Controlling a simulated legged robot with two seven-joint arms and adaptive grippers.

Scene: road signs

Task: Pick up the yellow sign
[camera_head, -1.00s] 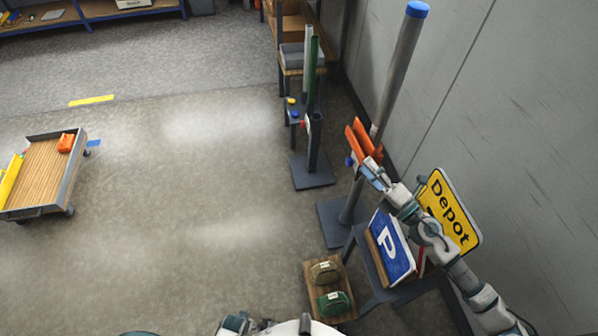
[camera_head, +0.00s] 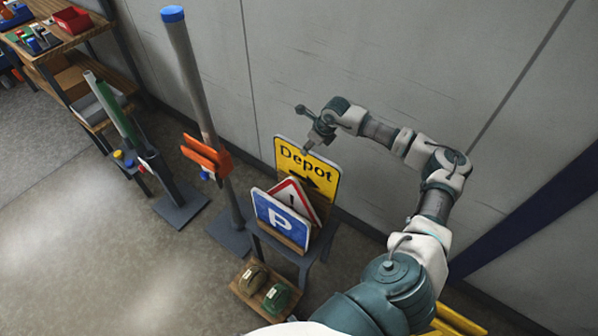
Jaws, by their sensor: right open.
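The yellow sign (camera_head: 308,165), marked "Depot" with a black arrow, stands upright at the back of a small dark stand (camera_head: 282,248) by the wall. My left gripper is not in view.
A grey post (camera_head: 200,90) with a blue cap and an orange clamp (camera_head: 206,157) stands left of the signs. A low wooden tray (camera_head: 240,289) holds a tan and a green bundle. The grey wall (camera_head: 400,60) is close behind the signs. Open floor lies at lower left.

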